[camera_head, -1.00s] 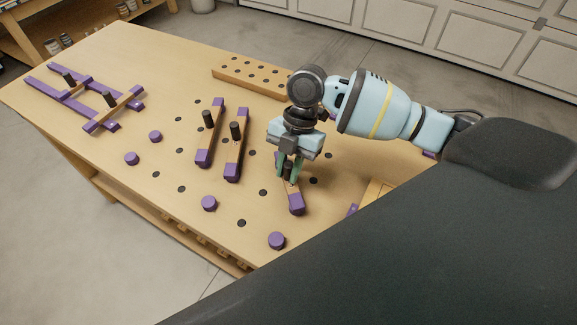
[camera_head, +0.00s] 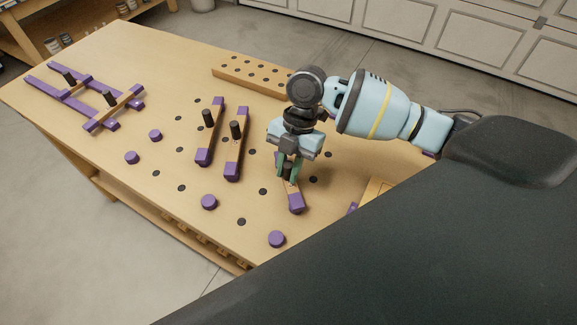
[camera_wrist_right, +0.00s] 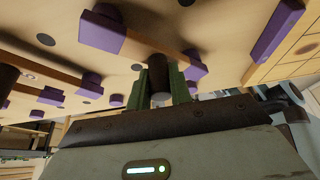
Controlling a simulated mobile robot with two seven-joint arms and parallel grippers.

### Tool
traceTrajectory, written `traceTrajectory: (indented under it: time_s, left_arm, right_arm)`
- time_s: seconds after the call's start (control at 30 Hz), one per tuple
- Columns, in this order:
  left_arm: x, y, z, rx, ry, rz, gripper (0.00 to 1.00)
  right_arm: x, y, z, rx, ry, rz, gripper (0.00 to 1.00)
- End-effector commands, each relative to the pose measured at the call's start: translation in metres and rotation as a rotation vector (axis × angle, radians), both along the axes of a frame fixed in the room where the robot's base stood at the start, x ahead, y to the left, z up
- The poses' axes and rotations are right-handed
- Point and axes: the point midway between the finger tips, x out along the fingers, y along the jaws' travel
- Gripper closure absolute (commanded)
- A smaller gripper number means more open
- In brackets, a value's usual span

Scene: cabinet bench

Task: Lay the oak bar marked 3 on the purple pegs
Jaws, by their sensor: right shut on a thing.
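My right gripper (camera_head: 289,172) is shut on the dark upright handle of an oak bar with purple ends (camera_head: 296,203). The bar is at or just above the table; I cannot tell if it touches. In the wrist view the green fingers (camera_wrist_right: 159,80) close around the handle, and one purple end of the bar (camera_wrist_right: 103,31) shows. No number is readable on it. Purple pegs stand on the table: one (camera_head: 277,240) near the front edge, another (camera_head: 209,203) left of the bar, and two (camera_head: 131,158) (camera_head: 155,136) farther left. My left gripper is not in view.
Two similar bars (camera_head: 208,142) (camera_head: 236,150) with dark handles lie left of the gripper. Crossed purple strips with bars (camera_head: 75,88) lie at the far left. A wooden block with holes (camera_head: 240,78) is at the back. Dark holes dot the tabletop (camera_head: 150,90).

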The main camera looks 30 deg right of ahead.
Motion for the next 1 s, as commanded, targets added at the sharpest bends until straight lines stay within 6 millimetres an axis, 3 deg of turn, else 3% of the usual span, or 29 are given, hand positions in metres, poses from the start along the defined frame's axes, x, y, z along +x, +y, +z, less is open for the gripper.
traceTrajectory:
  time_s: [0.9,0.93,1.0]
  left_arm:
    - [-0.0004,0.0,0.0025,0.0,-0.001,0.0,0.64]
    - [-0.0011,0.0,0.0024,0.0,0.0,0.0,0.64]
    - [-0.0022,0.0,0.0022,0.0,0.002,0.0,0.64]
  right_arm:
    - [0.0001,0.0,-0.0007,0.0,0.0,0.0,1.0]
    - [0.0001,0.0,-0.0007,0.0,0.0,0.0,0.76]
    - [0.0001,0.0,-0.0007,0.0,0.0,0.0,0.66]
